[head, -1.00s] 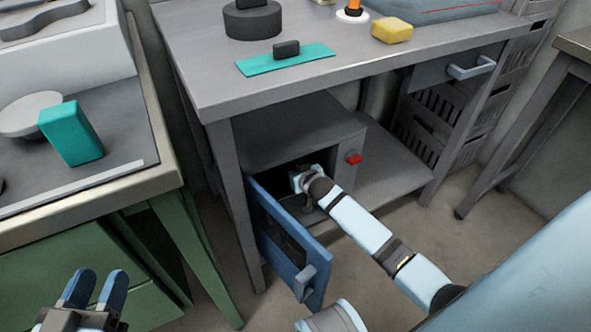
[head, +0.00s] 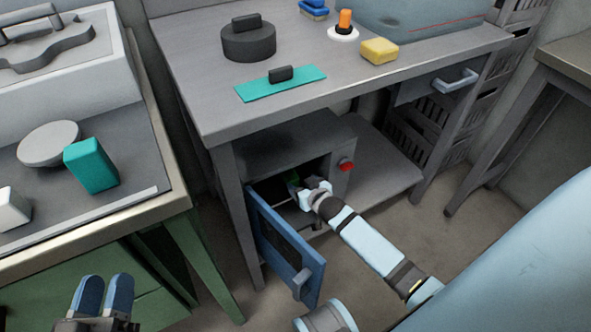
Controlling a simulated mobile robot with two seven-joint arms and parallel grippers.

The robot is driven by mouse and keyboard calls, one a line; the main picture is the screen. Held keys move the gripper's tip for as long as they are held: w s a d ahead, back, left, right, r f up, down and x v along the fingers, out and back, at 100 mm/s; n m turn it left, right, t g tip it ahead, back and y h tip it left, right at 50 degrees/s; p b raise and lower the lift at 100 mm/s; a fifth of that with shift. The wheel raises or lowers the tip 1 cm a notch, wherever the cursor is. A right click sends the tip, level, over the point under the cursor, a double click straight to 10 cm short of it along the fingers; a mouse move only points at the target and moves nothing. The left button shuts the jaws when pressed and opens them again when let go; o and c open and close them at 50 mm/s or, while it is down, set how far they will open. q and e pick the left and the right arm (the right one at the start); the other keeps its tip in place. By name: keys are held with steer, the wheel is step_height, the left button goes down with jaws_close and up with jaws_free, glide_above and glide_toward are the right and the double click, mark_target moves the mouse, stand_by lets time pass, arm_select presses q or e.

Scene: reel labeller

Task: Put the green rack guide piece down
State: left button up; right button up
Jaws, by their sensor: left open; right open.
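A small green piece, likely the rack guide piece (head: 293,177), shows in the dark opening of the grey cabinet (head: 290,143) under the bench. It is at the tips of my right gripper (head: 301,187), mostly hidden, and I cannot tell whether they touch. My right gripper is open at the cabinet mouth, its arm coming in from the lower right. My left gripper (head: 103,296) is open and empty at the bottom left, far from the cabinet.
The blue cabinet door (head: 286,246) hangs open left of my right arm. A teal plate with a black grip (head: 300,85), a dark round block (head: 248,44) and a yellow block (head: 379,51) sit on the bench (head: 200,100). A teal block (head: 91,165) stands on the left table.

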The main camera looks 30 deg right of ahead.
arm_select(q)
steer(key=r, duration=0.1)
steer(key=r+p, duration=0.1)
steer(key=r+t+p, duration=0.1)
steer(key=shift+s+a+r, duration=0.1)
steer(key=shift+a, duration=0.2)
arm_select(e)
steer(key=v, duration=0.4)
steer(key=shift+f, duration=0.1)
